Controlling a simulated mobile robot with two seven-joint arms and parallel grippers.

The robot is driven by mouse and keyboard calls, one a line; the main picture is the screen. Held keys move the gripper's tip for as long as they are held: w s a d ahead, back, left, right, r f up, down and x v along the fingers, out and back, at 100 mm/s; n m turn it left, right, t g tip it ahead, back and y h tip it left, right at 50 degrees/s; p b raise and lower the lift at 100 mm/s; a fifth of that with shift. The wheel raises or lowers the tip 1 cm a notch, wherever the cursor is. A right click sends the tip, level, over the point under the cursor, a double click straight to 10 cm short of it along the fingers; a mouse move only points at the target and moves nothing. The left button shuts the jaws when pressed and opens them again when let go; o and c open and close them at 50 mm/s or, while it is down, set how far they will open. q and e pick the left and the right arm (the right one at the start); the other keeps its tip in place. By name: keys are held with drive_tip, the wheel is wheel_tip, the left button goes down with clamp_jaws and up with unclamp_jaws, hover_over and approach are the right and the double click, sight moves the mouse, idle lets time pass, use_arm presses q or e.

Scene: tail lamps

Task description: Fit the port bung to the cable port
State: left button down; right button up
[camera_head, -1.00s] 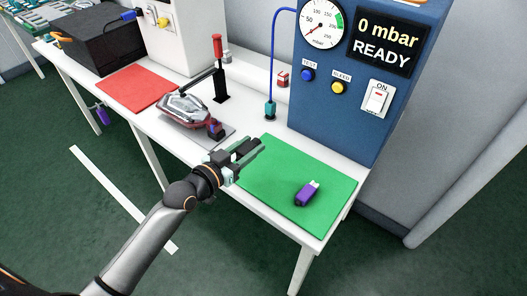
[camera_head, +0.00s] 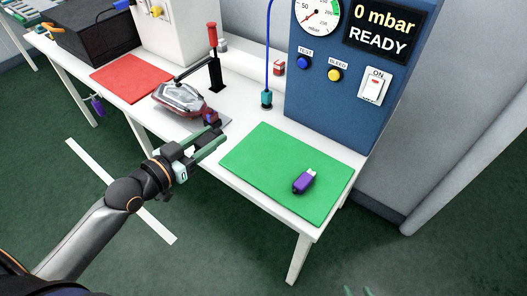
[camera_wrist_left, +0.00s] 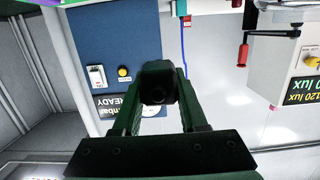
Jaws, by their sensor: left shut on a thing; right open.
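The tail lamp (camera_head: 180,98), clear with a red rim, lies on a grey plate on the white bench. A small dark blue piece (camera_head: 211,118) sits at its near right end; I cannot tell whether this is the cable port. My left gripper (camera_head: 218,139) is just in front of that end. It is shut on a dark block with a round recess (camera_wrist_left: 157,84), seen between the fingertips in the left wrist view. I cannot tell whether this is the port bung. My right gripper (camera_head: 359,291) shows only its open tips at the bottom edge.
A purple piece with a white tip (camera_head: 304,181) lies on the green mat (camera_head: 262,160). A red-handled clamp (camera_head: 214,62) stands behind the lamp. A blue hose ends in a teal fitting (camera_head: 266,98) beside the blue tester (camera_head: 340,110), which reads 0 mbar READY. The red mat (camera_head: 132,78) is clear.

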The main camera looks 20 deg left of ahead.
use_arm(q)
drive_tip(key=w+d+f, duration=0.4)
drive_tip(key=w+d, duration=0.2)
drive_tip(key=w, duration=0.1)
drive_tip(key=b, duration=0.1)
hover_over(263, 157)
drive_tip(key=s+a, duration=0.1)
wheel_tip(263, 157, down, 4)
drive_tip(key=shift+s+f, duration=0.1)
drive_tip(key=shift+w+d+f, duration=0.3)
drive_tip(key=shift+f, duration=0.15)
drive_tip(key=f, duration=0.2)
drive_tip(key=f+b, duration=0.1)
drive_tip(key=shift+w+d+f, duration=0.1)
drive_tip(key=shift+w+d, duration=0.15)
drive_tip(key=shift+w, duration=0.05)
drive_tip(key=shift+f, duration=0.15)
